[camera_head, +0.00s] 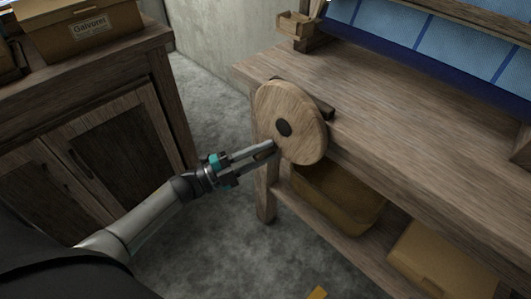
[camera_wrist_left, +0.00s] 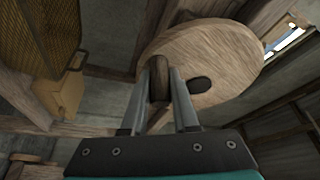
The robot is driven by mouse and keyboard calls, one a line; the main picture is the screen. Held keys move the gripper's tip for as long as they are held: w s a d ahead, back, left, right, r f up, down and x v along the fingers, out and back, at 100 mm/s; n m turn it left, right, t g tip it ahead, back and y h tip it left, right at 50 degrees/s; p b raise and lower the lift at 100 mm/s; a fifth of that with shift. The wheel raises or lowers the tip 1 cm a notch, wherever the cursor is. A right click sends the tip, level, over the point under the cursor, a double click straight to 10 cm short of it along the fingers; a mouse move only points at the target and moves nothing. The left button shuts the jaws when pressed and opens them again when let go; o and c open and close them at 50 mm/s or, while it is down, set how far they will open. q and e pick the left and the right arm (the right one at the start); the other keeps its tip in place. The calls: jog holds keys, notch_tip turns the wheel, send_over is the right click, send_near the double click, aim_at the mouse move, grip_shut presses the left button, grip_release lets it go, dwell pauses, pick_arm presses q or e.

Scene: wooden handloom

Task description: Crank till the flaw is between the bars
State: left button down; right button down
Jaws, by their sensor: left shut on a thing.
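A round wooden crank wheel (camera_head: 303,107) with a dark hub (camera_head: 284,128) is mounted on the left end of the loom's wooden bench. It also shows in the left wrist view (camera_wrist_left: 215,62). My left gripper (camera_head: 268,150) is at the wheel's lower left edge, shut on the dark wooden crank handle (camera_wrist_left: 159,80), which sits between its two fingers in the left wrist view. Blue cloth (camera_head: 425,45) with darker stripes lies on the loom at the upper right. I cannot make out the flaw on it. My right gripper is not in view.
The loom bench (camera_head: 400,135) has a broad bare top.

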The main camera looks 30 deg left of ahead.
pick_arm(q)
jog(key=shift+a, duration=0.1)
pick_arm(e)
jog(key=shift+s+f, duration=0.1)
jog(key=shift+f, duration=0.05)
pick_arm(q)
jog(key=c, duration=0.8)
grip_release()
jog(key=shift+c, duration=0.2)
jog(key=shift+o, duration=0.8)
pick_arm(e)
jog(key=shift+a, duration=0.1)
pick_arm(q)
jog(key=shift+s+a, duration=0.15)
jog(key=shift+s, duration=0.05)
jog(key=p+v, duration=0.1)
jog(key=v, duration=1.3)
jog(key=shift+s+a, duration=0.2)
jog(key=shift+s, duration=0.1)
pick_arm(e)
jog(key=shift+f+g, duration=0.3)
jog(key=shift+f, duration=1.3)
pick_arm(q)
jog(key=shift+w+f, duration=0.1)
jog(key=shift+f, duration=0.05)
